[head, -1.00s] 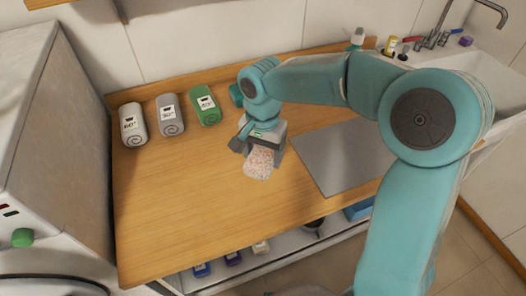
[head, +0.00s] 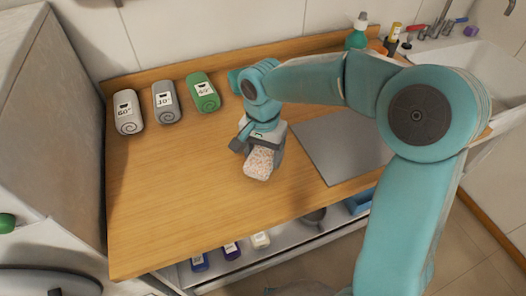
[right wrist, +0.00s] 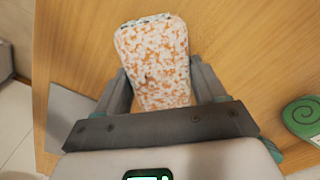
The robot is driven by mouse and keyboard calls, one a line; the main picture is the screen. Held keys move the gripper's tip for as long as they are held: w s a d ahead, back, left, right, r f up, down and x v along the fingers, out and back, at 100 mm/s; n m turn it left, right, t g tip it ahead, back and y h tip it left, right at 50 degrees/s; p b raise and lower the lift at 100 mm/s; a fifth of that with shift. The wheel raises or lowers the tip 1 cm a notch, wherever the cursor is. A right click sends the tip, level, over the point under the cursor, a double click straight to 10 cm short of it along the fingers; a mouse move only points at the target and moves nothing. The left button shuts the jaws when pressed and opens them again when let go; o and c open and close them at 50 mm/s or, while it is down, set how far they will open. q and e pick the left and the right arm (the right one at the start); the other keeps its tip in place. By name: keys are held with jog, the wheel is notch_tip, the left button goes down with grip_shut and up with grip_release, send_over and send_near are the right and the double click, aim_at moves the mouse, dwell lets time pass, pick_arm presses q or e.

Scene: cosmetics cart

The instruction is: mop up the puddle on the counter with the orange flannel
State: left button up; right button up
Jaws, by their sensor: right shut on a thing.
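The orange-and-white speckled flannel (head: 259,163) is a folded pad over the wooden counter (head: 180,210), left of the grey plate. My right gripper (head: 262,143) is shut on it, and most of the pad sticks out beyond the fingers. In the right wrist view the flannel (right wrist: 156,60) sits between both fingers (right wrist: 160,90). I cannot tell whether it touches the counter. No puddle can be made out on the wood; the flannel and arm hide part of it. My left gripper is not in view.
Rolled towels, white (head: 128,112), grey (head: 166,102) and green (head: 203,92), lie along the back left. A flat grey plate (head: 342,148) lies right of the gripper. A green bottle (head: 357,36) stands near the sink (head: 470,62). The counter's front left is clear.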

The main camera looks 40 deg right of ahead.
aim_at(285, 158)
jog(key=shift+f+b, duration=0.5)
jog(key=shift+f, duration=0.1)
dwell(0.3)
jog(key=shift+s+d+r, duration=0.1)
jog(key=shift+s+d, duration=0.1)
jog(key=shift+d, duration=0.55)
jog(key=shift+s+d+r, duration=0.1)
jog(key=shift+s+d, duration=0.05)
jog(key=shift+d, duration=0.55)
jog(key=shift+s+d+f, duration=0.1)
jog(key=shift+s+d, duration=0.1)
jog(key=shift+d, duration=0.55)
jog(key=shift+s+d+f, duration=0.1)
jog(key=shift+s+d, duration=0.05)
jog(key=shift+d, duration=0.55)
notch_tip(285, 158, up, 8)
jog(key=p, duration=0.6)
